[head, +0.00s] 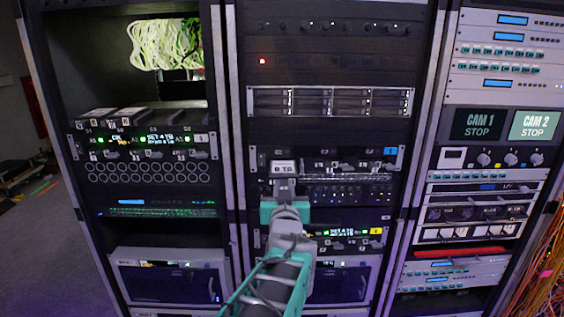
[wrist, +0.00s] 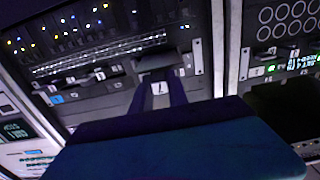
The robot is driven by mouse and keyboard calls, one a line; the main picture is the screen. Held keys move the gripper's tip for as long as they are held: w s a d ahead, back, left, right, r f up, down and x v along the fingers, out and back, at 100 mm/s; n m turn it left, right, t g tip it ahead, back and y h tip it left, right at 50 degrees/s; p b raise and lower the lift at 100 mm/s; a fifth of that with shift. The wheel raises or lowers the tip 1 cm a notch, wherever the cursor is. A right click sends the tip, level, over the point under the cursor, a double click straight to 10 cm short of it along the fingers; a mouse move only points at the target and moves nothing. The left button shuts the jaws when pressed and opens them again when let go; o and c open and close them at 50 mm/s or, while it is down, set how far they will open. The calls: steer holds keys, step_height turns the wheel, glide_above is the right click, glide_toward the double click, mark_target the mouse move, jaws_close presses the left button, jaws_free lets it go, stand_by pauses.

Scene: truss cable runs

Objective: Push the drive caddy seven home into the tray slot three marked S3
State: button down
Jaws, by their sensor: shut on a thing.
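The drive caddy (head: 284,167), with a white "8 TB" label, is at the left end of the tray (head: 345,158) with the blue tag in the middle rack. My gripper (head: 284,188) is shut on it from the front. In the wrist view a white tag that looks like a 7 (wrist: 158,88) shows between the fingers, with the caddy's dark body (wrist: 165,62) beyond. The caddy appears lined up with the tray front; how deep it sits is hidden. The slot mark behind it is not readable.
Another tray with a yellow tag (head: 350,240) is lower in the same rack. A tray with lit displays (head: 145,139) is in the left rack. Handles (head: 400,158) stick out at the tray's right end. Open floor (head: 45,250) lies at the left.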

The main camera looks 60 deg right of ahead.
steer(key=shift+s+a+r, duration=0.1)
steer(key=shift+s+a, duration=0.05)
steer(key=shift+a, duration=0.1)
steer(key=shift+b+v, duration=0.85)
steer(key=shift+v, duration=1.15)
